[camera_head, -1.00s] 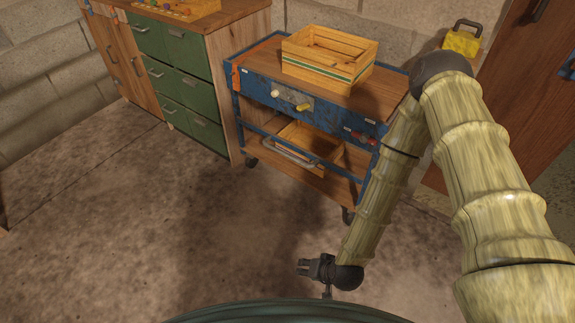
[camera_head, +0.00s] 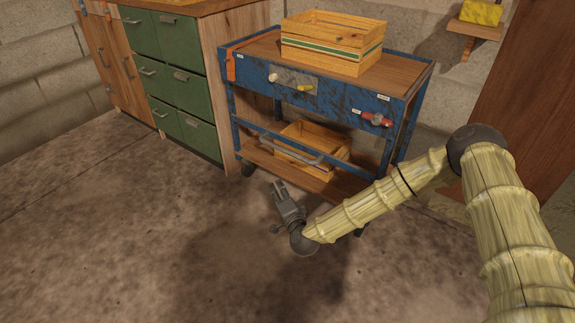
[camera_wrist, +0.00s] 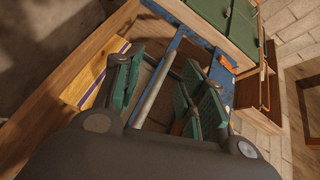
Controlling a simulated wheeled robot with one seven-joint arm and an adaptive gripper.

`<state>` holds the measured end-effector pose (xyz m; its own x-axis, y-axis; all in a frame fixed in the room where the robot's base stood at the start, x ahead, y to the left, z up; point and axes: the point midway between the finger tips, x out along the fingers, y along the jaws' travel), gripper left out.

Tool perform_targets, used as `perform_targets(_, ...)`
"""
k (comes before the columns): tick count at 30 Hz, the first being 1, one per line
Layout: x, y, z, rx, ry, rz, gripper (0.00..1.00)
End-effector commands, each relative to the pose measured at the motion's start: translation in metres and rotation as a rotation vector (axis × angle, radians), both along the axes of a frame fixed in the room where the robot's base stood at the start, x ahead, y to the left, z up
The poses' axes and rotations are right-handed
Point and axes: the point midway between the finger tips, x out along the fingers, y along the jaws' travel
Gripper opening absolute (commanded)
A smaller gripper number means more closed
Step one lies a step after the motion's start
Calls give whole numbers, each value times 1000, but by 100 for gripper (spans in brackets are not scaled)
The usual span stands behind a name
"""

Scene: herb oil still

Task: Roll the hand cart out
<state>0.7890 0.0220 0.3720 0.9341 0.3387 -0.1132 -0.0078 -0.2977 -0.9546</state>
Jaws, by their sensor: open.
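The hand cart (camera_head: 345,108) is a blue metal frame with a wooden top and lower shelf, standing beside the green-drawered cabinet. A grey bar handle (camera_head: 300,152) runs across its front, below the blue panel. My gripper (camera_head: 281,186) is open and empty, low in front of the cart, with its fingers pointing up towards the handle. In the wrist view, the handle (camera_wrist: 158,88) shows between the open, green-padded fingers (camera_wrist: 166,82). I cannot tell how deep it lies between them. My arm hides part of the cart's right lower side.
A slatted wooden crate (camera_head: 330,48) stands on the cart top and another crate (camera_head: 325,137) on its lower shelf. The cabinet (camera_head: 180,85) is close on the cart's left. A small wall shelf (camera_head: 470,30) is at right. The floor in front (camera_head: 130,240) is clear.

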Motion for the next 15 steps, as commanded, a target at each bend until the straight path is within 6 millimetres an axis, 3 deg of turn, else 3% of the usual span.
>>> perform_targets(1, 15, -6, -11, 33, -32, -31, 41)
perform_targets(6, 54, -26, -1, 130, -129, -115, 41)
perform_targets(15, 83, -46, 12, 203, -205, -178, 41)
